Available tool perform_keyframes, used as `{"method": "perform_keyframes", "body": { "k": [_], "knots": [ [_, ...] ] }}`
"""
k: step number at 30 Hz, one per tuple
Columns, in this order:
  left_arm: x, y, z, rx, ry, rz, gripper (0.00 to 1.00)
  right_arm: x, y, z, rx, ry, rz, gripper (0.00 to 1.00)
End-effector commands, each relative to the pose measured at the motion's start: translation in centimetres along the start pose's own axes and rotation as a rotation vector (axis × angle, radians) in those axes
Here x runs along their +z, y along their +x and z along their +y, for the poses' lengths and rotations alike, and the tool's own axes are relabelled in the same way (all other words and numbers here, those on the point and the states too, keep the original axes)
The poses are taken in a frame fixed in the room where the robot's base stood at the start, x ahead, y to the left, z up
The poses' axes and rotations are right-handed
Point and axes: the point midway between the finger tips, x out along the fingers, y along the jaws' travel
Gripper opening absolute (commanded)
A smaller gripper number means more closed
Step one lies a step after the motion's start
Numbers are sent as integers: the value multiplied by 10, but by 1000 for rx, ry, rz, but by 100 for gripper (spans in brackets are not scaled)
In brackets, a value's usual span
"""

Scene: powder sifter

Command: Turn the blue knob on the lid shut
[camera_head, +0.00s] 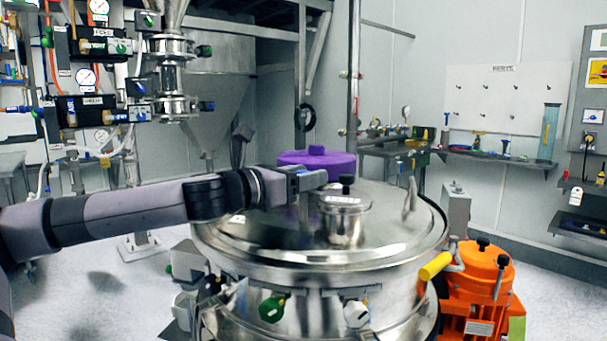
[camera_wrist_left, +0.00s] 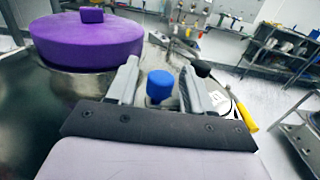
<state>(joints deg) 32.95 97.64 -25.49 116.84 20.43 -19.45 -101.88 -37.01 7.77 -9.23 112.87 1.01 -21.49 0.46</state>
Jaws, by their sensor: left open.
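The blue knob (camera_wrist_left: 160,84) shows in the left wrist view, upright between the two fingers of my left gripper (camera_wrist_left: 159,68). I cannot tell whether either finger touches it. My left gripper is open. My right gripper is in neither view.
A purple round cover (camera_head: 318,160) stands on the lid behind my gripper. A small steel canister (camera_head: 344,215) with a black top knob stands just right of my fingertips. A yellow handle (camera_head: 436,265) and an orange motor (camera_head: 478,285) are at the right.

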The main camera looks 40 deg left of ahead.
Motion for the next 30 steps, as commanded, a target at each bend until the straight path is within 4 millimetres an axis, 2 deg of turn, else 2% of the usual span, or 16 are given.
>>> {"method": "perform_keyframes", "body": {
  "k": [2,3,7,8,14,23,30],
  "knots": [
    [0,0,0,0,0,0,51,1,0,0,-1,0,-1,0],
    [0,0,0,0,0,0,48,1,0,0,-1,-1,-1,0],
    [0,0,0,0,0,0,6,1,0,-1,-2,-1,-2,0],
    [0,0,0,0,0,0,1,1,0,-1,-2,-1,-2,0],
    [0,0,-1,13,0,2,0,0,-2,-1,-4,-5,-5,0],
    [2,1,-2,151,-1,5,0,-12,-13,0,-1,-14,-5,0],
    [4,1,-2,278,-1,3,0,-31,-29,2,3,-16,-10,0]
  ]
}}
